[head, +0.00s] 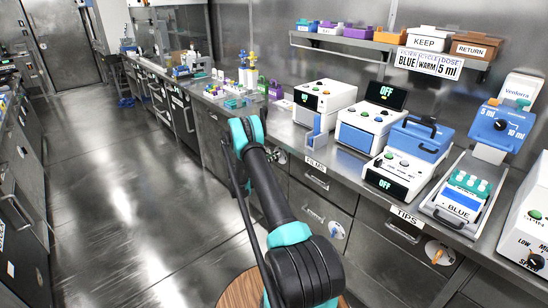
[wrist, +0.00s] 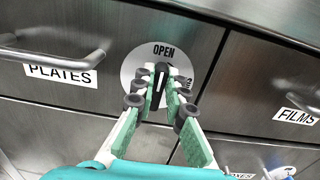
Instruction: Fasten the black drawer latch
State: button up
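The black drawer latch (wrist: 161,74) is a dark upright bar on a round pale plate (wrist: 133,68) marked OPEN, on the metal drawer fronts. It shows in the wrist view, between the PLATES label (wrist: 60,73) and the FILMS label (wrist: 297,116). The bar stands roughly upright, its top toward the word OPEN. My gripper (wrist: 162,80) points at the plate, its green-padded fingers apart, one on each side of the bar. I cannot tell whether the pads touch it. In the head view my arm hides the gripper.
A drawer handle (wrist: 60,50) sits left of the latch in the wrist view. In the head view, the counter above holds a blue-topped device (head: 418,140) and other instruments. Open floor (head: 120,200) lies left of my arm.

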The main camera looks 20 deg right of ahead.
jog(key=shift+m, duration=0.3)
grip_shut()
jog(key=m, duration=0.2)
jog(key=s+m, duration=0.1)
jog(key=m, duration=0.5)
jog(key=shift+s+d+f, duration=0.15)
jog(key=shift+d+f, duration=0.05)
jog(key=shift+f, duration=0.05)
jog(key=m, duration=0.4)
jog(key=shift+s+d+f+m, duration=0.1)
jog(key=shift+s+f+m, duration=0.1)
jog(key=shift+f+m, duration=0.1)
jog(key=m, duration=0.4)
jog(key=shift+f+m, duration=0.3)
jog(key=shift+f, duration=0.05)
jog(key=o, duration=0.7)
grip_release()
